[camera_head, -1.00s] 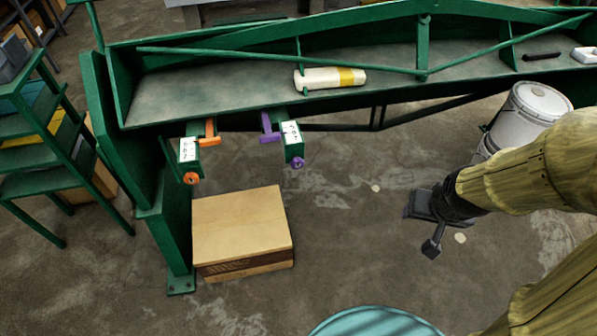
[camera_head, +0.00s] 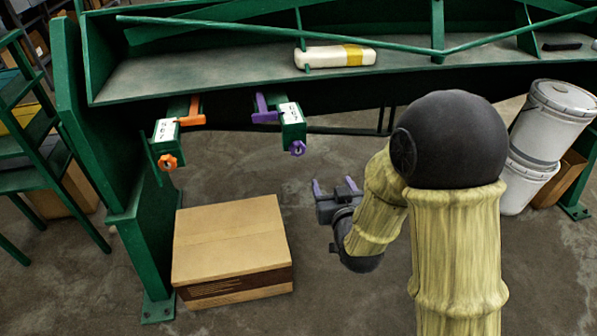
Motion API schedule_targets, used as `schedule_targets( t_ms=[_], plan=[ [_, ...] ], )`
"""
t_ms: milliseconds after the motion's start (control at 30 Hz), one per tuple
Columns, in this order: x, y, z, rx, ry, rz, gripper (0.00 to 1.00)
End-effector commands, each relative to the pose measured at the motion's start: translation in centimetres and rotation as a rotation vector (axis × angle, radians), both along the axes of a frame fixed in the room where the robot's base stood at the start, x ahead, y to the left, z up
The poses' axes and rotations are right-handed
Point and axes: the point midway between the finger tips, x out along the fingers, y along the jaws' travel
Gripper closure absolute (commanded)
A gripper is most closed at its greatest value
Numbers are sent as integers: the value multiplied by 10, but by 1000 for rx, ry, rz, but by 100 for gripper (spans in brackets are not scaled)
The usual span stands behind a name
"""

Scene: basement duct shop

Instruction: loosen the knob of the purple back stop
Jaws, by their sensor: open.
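The purple back stop (camera_head: 266,108) hangs at the front edge of the green machine, with a white number label on its green block (camera_head: 291,120). Its purple knob (camera_head: 297,148) faces forward at the block's lower end. An orange back stop (camera_head: 190,114) with an orange knob (camera_head: 168,162) sits to its left. My gripper (camera_head: 334,186) is below and slightly right of the purple knob, apart from it. Its two fingers are spread, pointing up, with nothing seen between them.
A cardboard box (camera_head: 232,245) stands on the floor below the stops, left of my gripper. White buckets (camera_head: 552,120) are stacked at the right. A green shelf rack (camera_head: 28,165) stands at the left.

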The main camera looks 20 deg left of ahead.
Motion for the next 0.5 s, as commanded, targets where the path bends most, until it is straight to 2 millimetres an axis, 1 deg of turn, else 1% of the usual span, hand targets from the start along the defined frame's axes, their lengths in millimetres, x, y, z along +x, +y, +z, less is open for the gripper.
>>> schedule_targets(
  t_ms=[33,100,200,267,500],
  plan=[
    [-4,12,-25,17,-35,22,37],
    [-9,24,-33,45,-88,43,37],
    [-14,35,-37,74,-141,63,37],
    [-16,39,-37,84,-160,69,37],
    [-17,40,-33,91,-171,72,37]
  ],
)
